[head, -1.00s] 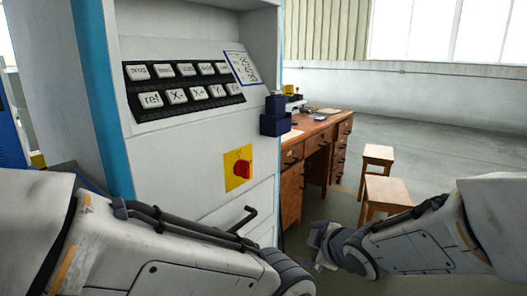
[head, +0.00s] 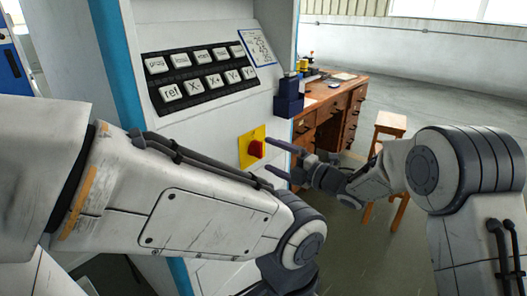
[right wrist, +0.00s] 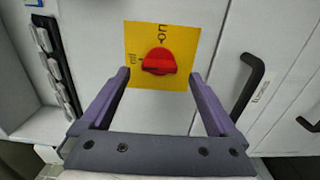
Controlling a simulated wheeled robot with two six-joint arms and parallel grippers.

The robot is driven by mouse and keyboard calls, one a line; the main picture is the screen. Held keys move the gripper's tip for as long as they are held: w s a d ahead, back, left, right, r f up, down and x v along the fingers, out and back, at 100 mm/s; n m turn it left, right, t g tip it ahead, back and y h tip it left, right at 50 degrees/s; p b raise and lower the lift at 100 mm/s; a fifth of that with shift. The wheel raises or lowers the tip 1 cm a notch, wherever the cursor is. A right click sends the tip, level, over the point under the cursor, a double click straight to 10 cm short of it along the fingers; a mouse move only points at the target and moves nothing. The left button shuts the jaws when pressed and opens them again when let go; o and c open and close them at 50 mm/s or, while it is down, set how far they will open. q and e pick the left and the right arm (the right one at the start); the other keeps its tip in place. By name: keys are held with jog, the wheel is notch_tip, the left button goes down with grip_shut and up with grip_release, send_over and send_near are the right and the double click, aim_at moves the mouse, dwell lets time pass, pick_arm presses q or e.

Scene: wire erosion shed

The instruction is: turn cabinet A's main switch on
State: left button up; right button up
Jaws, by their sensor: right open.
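The main switch is a red rotary knob (head: 256,149) on a yellow plate (head: 245,152) on the white cabinet front. In the right wrist view the knob (right wrist: 158,62) lies between the fingertips of my right gripper (right wrist: 160,75). Its grip looks roughly crosswise in that view. Dark marks stand on the plate above it and to its left; I cannot read them surely. In the head view my right gripper (head: 269,155) is open, its fingers pointing at the knob from the right. I cannot tell whether they touch it. My left arm crosses the foreground; its gripper is out of view.
A key panel (head: 200,77) is above the switch. A dark handle (right wrist: 250,88) sticks out beside the plate in the right wrist view. A blue box (head: 289,97) is on the cabinet's side. A wooden desk (head: 330,113) and stool (head: 390,125) stand to the right.

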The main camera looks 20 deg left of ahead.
aim_at(262, 151)
jog(key=shift+x, duration=1.9)
jog(key=c, duration=1.4)
